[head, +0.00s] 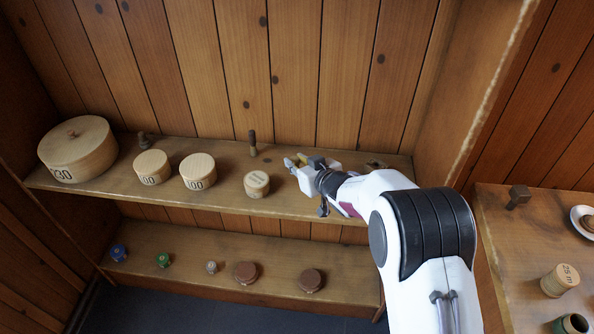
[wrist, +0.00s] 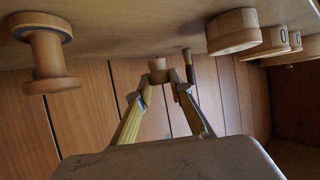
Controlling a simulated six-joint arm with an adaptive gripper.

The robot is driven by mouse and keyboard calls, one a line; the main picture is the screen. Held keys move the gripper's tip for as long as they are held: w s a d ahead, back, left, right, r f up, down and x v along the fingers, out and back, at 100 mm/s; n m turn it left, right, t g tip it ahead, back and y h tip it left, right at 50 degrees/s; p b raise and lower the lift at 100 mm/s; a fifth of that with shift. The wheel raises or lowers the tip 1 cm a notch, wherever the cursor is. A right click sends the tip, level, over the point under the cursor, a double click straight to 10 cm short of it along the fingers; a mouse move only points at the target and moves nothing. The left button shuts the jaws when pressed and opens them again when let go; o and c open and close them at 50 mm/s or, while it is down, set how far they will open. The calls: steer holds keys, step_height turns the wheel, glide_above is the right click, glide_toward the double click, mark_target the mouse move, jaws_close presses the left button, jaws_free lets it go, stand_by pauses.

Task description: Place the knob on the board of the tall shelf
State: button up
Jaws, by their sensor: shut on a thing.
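My gripper (head: 294,162) is over the upper board (head: 222,203) of the shelf, right of the smallest round box. In the wrist view, which looks turned over, its two yellow fingers (wrist: 158,82) are shut on a small brown wooden knob (wrist: 157,66). The knob is close to the board's surface; I cannot tell whether it touches. In the head view I cannot make the knob out at the fingertips.
Round wooden boxes (head: 198,171) stand on the upper board to the left. A dark peg (head: 252,143) stands behind them, and a spool (wrist: 47,55) shows in the wrist view. Several small knobs and lids (head: 247,272) sit on the lower board. A side table (head: 510,235) is at right.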

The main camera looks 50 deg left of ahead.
steer(key=shift+f, duration=1.85)
steer(key=shift+f, duration=0.15)
steer(key=o, duration=0.8)
steer(key=shift+r, duration=0.2)
steer(key=shift+d+r, duration=0.1)
steer(key=shift+d, duration=0.05)
steer(key=shift+v, duration=5.85)
